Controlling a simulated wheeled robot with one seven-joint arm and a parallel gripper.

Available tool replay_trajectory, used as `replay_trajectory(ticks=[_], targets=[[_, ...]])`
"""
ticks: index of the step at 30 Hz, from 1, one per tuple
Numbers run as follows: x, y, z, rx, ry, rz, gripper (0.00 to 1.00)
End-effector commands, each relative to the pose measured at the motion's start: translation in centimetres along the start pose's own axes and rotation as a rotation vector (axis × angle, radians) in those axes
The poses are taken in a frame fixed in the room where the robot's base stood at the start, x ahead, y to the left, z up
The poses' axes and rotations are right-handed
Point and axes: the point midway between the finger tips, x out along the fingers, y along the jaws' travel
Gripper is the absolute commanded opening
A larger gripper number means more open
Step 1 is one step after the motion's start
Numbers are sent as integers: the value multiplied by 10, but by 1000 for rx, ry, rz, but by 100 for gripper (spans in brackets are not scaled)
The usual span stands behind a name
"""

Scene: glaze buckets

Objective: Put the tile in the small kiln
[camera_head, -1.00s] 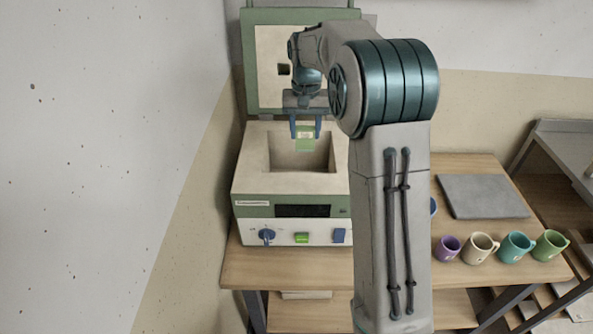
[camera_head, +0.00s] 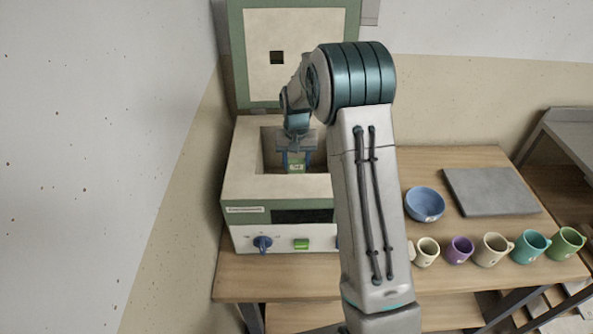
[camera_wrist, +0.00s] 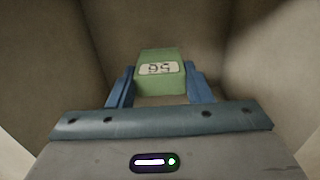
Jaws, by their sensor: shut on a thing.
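The small kiln (camera_head: 240,185) stands on the table at the left, with its green-edged lid (camera_head: 310,75) raised at the back. My gripper (camera_head: 294,163) reaches down into the kiln's open chamber. It is shut on a green tile (camera_head: 296,168) with a pale marked label. In the wrist view the tile (camera_wrist: 160,85) is held between the blue fingers of my gripper (camera_wrist: 161,88), with the chamber's beige walls around it. I cannot tell whether the tile touches the chamber floor. My arm hides part of the kiln's right side.
A blue bowl (camera_head: 425,204) and a grey slab (camera_head: 492,192) are on the table (camera_head: 465,163) to the right. Several mugs stand along its front edge, among them a purple mug (camera_head: 459,250) and a green mug (camera_head: 567,243). A wall is close at the left.

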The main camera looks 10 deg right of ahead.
Motion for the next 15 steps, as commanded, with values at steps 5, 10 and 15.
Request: replay_trajectory(ticks=[5,10,15], targets=[[18,-1,1,-2,-4,1,19],[37,-1,0,-2,-1,0,19],[38,-1,0,-2,1,0,19]])
